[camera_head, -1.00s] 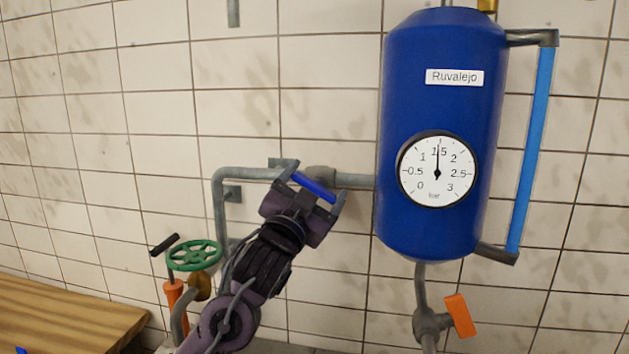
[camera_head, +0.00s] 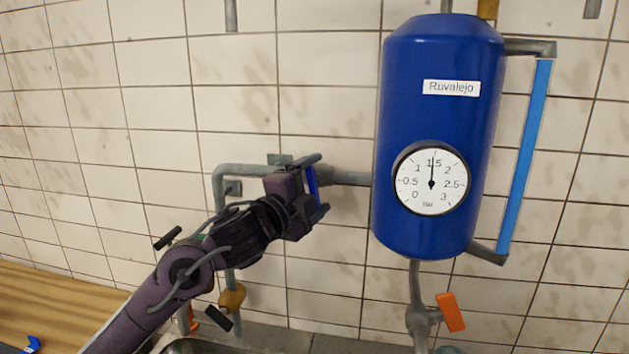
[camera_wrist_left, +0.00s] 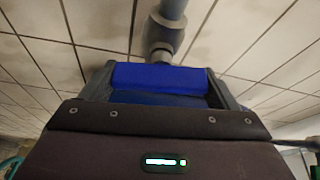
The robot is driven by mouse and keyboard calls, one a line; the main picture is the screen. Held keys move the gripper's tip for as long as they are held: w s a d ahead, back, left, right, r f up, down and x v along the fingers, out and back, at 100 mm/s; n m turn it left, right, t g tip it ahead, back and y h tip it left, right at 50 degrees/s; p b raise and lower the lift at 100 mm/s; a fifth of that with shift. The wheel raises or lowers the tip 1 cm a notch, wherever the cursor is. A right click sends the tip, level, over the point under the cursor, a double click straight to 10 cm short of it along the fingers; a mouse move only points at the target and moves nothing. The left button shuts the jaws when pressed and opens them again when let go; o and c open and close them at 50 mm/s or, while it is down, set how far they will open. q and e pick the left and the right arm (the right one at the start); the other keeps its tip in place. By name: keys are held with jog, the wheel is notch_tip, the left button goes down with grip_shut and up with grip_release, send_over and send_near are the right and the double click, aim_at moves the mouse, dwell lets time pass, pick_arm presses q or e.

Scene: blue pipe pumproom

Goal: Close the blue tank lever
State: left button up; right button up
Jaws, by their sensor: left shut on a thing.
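The blue lever (camera_head: 312,181) sits on the grey pipe (camera_head: 352,178) left of the blue tank (camera_head: 440,120). My left gripper (camera_head: 315,187) is shut on the lever, which stands near upright in the head view. In the left wrist view the blue lever (camera_wrist_left: 160,77) lies across between the two dark fingers, with the pipe joint (camera_wrist_left: 160,45) just beyond it. The gripper hides part of the lever and its valve. My right gripper is in neither view.
The tank carries a round gauge (camera_head: 431,179) and a light blue sight tube (camera_head: 526,155). An orange lever (camera_head: 450,311) sits on the pipe below it. A tiled wall stands close behind. A wooden surface (camera_head: 50,305) is at lower left.

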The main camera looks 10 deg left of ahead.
pick_arm(q)
jog(key=shift+f+m+g, duration=0.1)
jog(key=shift+m+g, duration=0.2)
jog(key=shift+m, duration=0.3)
jog(key=o, duration=0.9)
jog(key=shift+s+a+f, duration=0.1)
jog(key=shift+s+a, duration=0.1)
jog(key=shift+s, duration=0.25)
jog(key=b+v, duration=0.1)
jog(key=v, duration=0.5)
jog(key=shift+s+b, duration=0.4)
jog(key=shift+a, duration=0.1)
